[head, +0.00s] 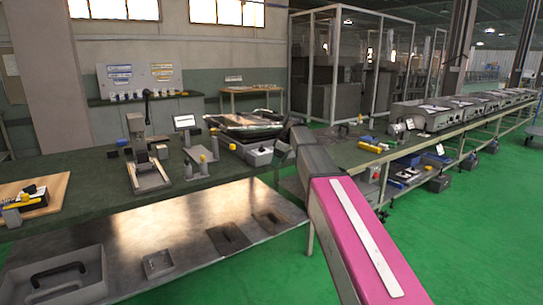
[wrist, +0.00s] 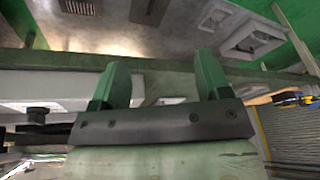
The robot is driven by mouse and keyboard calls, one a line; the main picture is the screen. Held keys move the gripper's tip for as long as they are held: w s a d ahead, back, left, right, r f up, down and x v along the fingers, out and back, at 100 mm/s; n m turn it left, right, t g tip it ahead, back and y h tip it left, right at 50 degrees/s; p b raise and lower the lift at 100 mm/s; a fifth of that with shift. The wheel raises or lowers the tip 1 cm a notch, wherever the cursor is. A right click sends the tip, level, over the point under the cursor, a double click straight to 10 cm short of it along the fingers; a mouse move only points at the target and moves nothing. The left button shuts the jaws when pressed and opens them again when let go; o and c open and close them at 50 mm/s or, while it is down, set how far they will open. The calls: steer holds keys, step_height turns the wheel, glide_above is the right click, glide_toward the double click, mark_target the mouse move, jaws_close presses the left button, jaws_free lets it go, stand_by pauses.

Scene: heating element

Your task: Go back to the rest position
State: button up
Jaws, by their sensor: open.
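My gripper (wrist: 160,82) shows in the wrist view with two green fingers spread apart. It is open, and nothing is between the fingers. In the head view my arm reaches forward from the lower right over the workbench's edge, and its pink link hides part of the bench and floor. My gripper cannot be made out clearly in the head view.
A long green-topped workbench (head: 95,170) runs across the head view, with a press-like device (head: 145,160) and a small screen (head: 184,121) on it. A metal lower shelf (head: 180,225) holds a grey tray (head: 55,280). Green floor (head: 470,230) is clear at right.

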steer(key=s+d+f+m+h, duration=0.1)
steer(key=s+d+f+m, duration=0.3)
steer(key=s+f, duration=0.6)
steer(key=s+d+f+m+h, duration=0.1)
steer(key=s+d+f+m, duration=0.3)
steer(key=s+f, duration=0.6)
steer(key=s+d+f+m+h, duration=0.1)
steer(key=s+d+f+m, duration=0.3)
steer(key=s+d+f, duration=0.3)
step_height(320, 180, down, 5)
steer(key=s, duration=0.2)
steer(key=shift+s+d+r+m+g+h, duration=0.15)
steer(key=shift+s+d+m+g+h, duration=0.1)
steer(key=shift+s+m+g+h, duration=0.15)
